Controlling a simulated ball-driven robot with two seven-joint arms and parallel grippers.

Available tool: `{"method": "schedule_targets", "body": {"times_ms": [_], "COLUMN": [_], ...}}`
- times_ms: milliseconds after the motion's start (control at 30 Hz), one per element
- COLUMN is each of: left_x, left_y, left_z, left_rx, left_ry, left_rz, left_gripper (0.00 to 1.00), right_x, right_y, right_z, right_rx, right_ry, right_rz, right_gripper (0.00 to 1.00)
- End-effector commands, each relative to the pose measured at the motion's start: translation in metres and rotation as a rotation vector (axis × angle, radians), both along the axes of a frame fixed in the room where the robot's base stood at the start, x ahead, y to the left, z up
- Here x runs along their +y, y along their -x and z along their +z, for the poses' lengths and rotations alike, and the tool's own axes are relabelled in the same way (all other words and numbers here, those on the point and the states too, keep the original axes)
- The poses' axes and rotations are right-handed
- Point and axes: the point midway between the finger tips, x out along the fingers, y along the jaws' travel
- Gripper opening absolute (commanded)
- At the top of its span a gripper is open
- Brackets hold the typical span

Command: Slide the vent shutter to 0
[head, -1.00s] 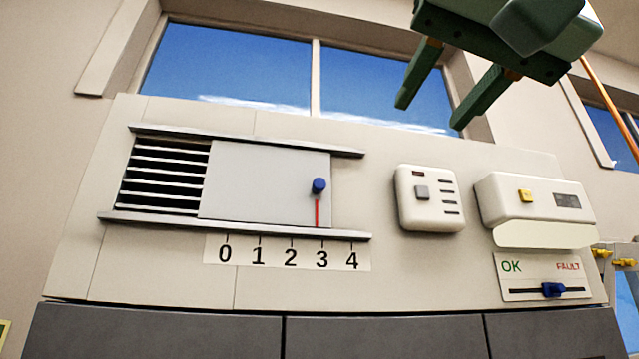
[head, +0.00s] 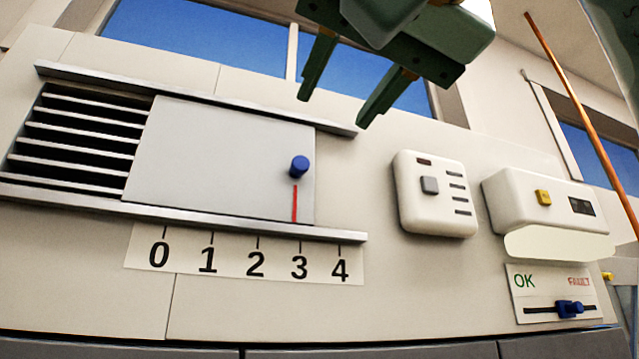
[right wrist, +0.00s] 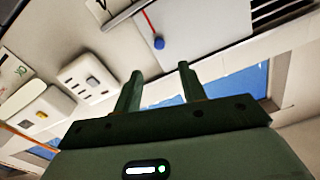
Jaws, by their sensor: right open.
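The vent shutter (head: 220,150) is a pale grey plate between two metal rails, with a blue knob (head: 299,166) and a red pointer line near its right end. The red line stands at 3 on the number strip (head: 250,256), which runs from 0 to 4. Dark louvre slots (head: 75,140) show open to the left of the plate. My right gripper (head: 338,102) is open and empty, above and to the right of the knob, apart from it. In the right wrist view the knob (right wrist: 159,43) lies beyond the open fingers (right wrist: 157,80). My left gripper is not in view.
To the right of the vent are a white button box (head: 434,194), a white dispenser-like unit (head: 538,205) with a yellow button, and an OK/FAULT slider (head: 553,295) with its blue handle toward FAULT. Windows (head: 210,40) stand behind.

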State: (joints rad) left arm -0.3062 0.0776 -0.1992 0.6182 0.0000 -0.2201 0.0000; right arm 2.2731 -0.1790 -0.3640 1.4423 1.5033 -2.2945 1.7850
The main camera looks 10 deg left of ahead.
Motion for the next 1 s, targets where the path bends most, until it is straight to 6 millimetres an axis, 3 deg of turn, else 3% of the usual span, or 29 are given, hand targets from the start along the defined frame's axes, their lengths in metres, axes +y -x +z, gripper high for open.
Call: {"method": "schedule_targets", "body": {"times_ms": [33, 100, 400, 600, 867, 1000], "left_x": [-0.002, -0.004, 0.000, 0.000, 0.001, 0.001], "left_y": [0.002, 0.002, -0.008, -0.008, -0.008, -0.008], "left_z": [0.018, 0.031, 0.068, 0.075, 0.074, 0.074], "left_rx": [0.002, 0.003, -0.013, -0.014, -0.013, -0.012], "left_ry": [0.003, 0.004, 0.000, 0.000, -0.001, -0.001], "left_rz": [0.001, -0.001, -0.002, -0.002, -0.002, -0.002], "left_gripper": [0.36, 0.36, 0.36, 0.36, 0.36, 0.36], "right_x": [0.008, 0.019, 0.052, 0.060, 0.060, 0.060], "right_y": [-0.012, -0.027, -0.077, -0.089, -0.089, -0.089], "right_z": [0.008, 0.008, 0.005, 0.002, 0.000, 0.001], "right_rx": [0.007, 0.006, 0.004, 0.000, 0.000, 0.000], "right_ry": [0.002, 0.002, 0.000, 0.000, 0.000, 0.000], "right_rz": [0.003, 0.004, 0.000, -0.001, 0.000, 0.000], "right_gripper": [0.41, 0.41, 0.41, 0.41, 0.41, 0.02]}}
